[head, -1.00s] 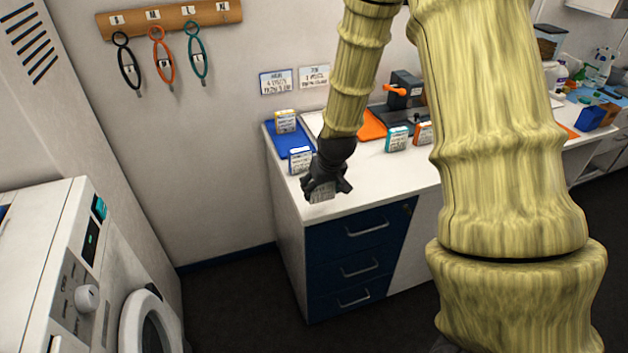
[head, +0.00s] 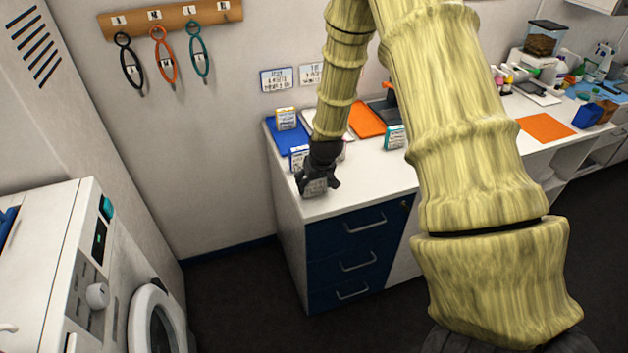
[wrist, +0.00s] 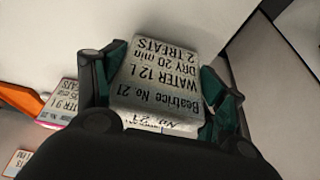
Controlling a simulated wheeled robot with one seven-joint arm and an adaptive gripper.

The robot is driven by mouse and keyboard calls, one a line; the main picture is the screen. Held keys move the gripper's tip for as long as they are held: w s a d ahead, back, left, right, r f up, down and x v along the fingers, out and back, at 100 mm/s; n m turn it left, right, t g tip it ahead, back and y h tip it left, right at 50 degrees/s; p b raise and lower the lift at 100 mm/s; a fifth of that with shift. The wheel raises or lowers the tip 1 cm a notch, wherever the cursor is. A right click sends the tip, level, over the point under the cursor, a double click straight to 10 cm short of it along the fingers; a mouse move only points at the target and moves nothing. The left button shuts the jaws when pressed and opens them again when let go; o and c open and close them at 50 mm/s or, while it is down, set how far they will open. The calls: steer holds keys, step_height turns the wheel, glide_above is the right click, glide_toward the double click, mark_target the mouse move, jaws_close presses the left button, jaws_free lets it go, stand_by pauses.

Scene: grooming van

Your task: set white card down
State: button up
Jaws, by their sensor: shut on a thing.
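The white card (wrist: 165,80) is printed with black text, with "Beatrice No. 21" and "WATER 12 L" readable upside down in the wrist view. My gripper (wrist: 168,92) is shut on it, one finger on each side. In the head view my gripper (head: 318,184) points down over the front left corner of the white counter (head: 375,185), and the card (head: 315,187) shows partly between the fingers. Whether the card touches the counter I cannot tell.
A blue mat (head: 279,138) with a yellow-topped card box (head: 286,119) and another box (head: 298,157) lies just behind my gripper. A teal box (head: 394,137) and an orange mat (head: 366,119) are to the right. Blue drawers (head: 358,240) are below the counter edge.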

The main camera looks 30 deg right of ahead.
steer(key=shift+f, duration=0.15)
steer(key=o, duration=1)
